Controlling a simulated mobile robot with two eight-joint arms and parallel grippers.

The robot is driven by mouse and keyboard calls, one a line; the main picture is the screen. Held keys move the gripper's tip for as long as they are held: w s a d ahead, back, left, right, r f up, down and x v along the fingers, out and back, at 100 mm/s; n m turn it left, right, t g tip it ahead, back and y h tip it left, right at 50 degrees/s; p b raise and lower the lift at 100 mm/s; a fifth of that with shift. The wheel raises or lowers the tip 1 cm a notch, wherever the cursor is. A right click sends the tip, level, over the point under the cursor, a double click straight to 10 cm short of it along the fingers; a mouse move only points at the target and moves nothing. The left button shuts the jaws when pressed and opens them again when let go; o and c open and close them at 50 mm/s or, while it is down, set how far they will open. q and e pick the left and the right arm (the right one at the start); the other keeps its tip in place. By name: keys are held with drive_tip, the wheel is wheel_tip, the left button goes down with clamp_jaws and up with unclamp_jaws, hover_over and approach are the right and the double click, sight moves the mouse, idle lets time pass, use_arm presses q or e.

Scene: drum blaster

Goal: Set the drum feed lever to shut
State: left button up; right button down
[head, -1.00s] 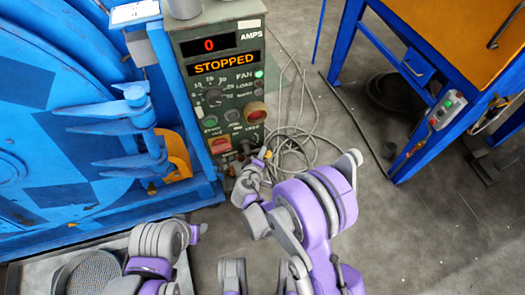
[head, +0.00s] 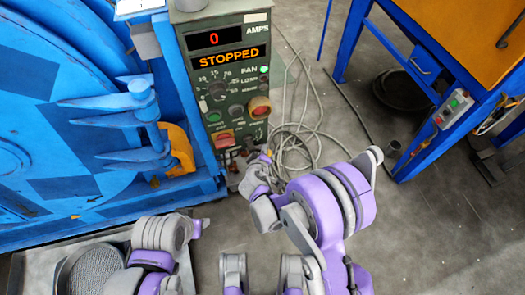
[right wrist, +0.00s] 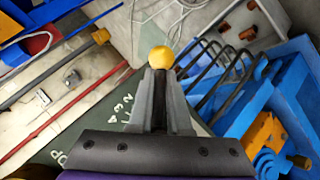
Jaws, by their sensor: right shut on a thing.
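The grey-green drum control panel (head: 228,88) reads STOPPED and 0 AMPS in the head view. My right gripper (head: 264,163) is at its lower right corner, below the buttons. In the right wrist view my right gripper (right wrist: 158,88) is shut, with a yellow ball knob (right wrist: 162,57) at its fingertips. The knob looks like the end of the feed lever. The lever's shaft and its shut or open marks are hidden or too small to read. My left arm shows at the lower left of the head view, but its gripper is not visible.
The blue drum machine (head: 60,110) stands close on the left, with a grey tray (head: 38,275) before it. Loose cables (head: 305,140) lie on the floor right of the panel. A blue-framed bench (head: 430,145) stands at the right.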

drive_tip(key=c, duration=0.9)
unclamp_jaws()
drive_tip(key=shift+o, duration=0.2)
drive_tip(key=p+v, duration=0.2)
drive_tip(key=v, duration=0.8)
drive_tip(key=shift+s+r, duration=0.25)
drive_tip(key=shift+s, duration=0.05)
